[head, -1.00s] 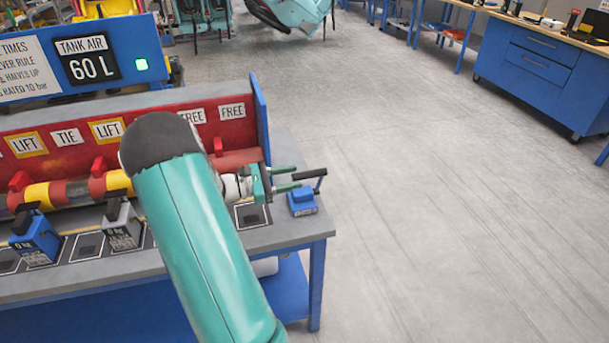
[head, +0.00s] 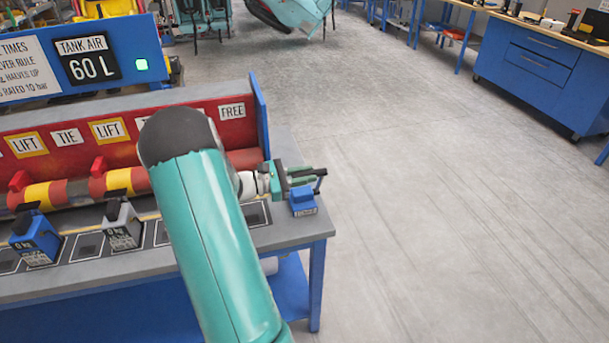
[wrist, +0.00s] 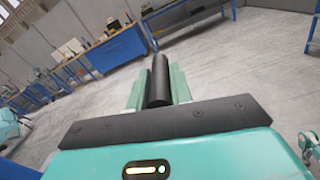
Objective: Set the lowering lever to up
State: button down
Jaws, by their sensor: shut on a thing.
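The lowering lever is a small blue block (head: 303,201) with a dark handle (head: 320,178), at the right end of the workbench. My gripper (head: 306,176) reaches it from the left, just above the block. Its green fingers are shut on the handle. In the wrist view the black round grip (wrist: 158,82) lies between the two fingers of my gripper (wrist: 159,88). The fingers hide part of the handle in the head view, so its exact tilt is hard to tell.
On the bench (head: 160,258) left of my arm stand a blue lever block (head: 36,240) and a grey one (head: 122,225). Behind them is a red panel (head: 70,155) with LIFT, TIE and FREE labels. A blue end plate (head: 260,118) rises behind my gripper. Open floor lies to the right.

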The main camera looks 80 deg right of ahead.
jog(key=shift+w+d, duration=0.1)
jog(key=shift+d, duration=0.05)
jog(key=w+d+r+n, duration=0.1)
jog(key=w+d+n, duration=0.2)
jog(key=d, duration=0.3)
jog(key=shift+w, duration=0.35)
dwell(0.5)
jog(key=c, duration=1.3)
grip_release()
jog(key=shift+o, duration=0.2)
